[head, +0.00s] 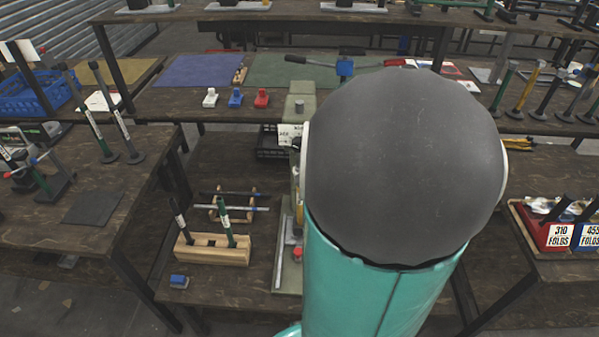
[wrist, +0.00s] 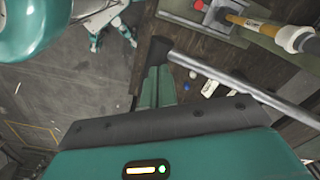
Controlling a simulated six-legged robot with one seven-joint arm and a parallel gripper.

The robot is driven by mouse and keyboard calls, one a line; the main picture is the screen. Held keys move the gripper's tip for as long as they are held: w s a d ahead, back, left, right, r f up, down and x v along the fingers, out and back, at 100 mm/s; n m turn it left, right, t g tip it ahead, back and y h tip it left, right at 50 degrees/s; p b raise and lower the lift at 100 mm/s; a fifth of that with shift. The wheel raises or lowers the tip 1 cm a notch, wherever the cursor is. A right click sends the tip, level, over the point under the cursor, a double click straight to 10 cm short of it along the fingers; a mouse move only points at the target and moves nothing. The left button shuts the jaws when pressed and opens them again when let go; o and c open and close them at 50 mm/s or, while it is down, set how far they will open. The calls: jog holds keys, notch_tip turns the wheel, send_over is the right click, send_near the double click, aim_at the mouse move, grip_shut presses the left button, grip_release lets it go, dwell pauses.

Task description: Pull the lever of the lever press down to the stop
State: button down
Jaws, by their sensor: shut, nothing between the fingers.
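In the wrist view a long grey metal lever (wrist: 245,85) runs from the lower right up to a black end piece (wrist: 160,48). My gripper (wrist: 157,72) is shut, with its teal fingers together and nothing between them. Its tips are right by the black end; I cannot tell whether they touch it. In the head view my own arm covers the middle, and my gripper and the lever are hidden there. Part of a press with a grey-green base (head: 288,270) shows just left of my arm.
A yellow handle with a white collar (wrist: 265,27) lies at the wrist view's upper right, near a red knob (wrist: 198,4). Upright dark-handled levers (head: 115,110) stand on the left table.

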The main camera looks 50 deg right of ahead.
jog(key=shift+f, duration=0.1)
jog(key=f, duration=0.2)
jog(key=d+f, duration=0.1)
jog(key=shift+w, duration=0.4)
dwell(0.6)
jog(key=shift+w+d+f, duration=0.25)
jog(key=shift+f, duration=0.45)
jog(key=shift+w+d+f, duration=0.25)
jog(key=shift+f, duration=0.5)
jog(key=shift+w+d+f, duration=0.2)
jog(key=shift+f, duration=0.15)
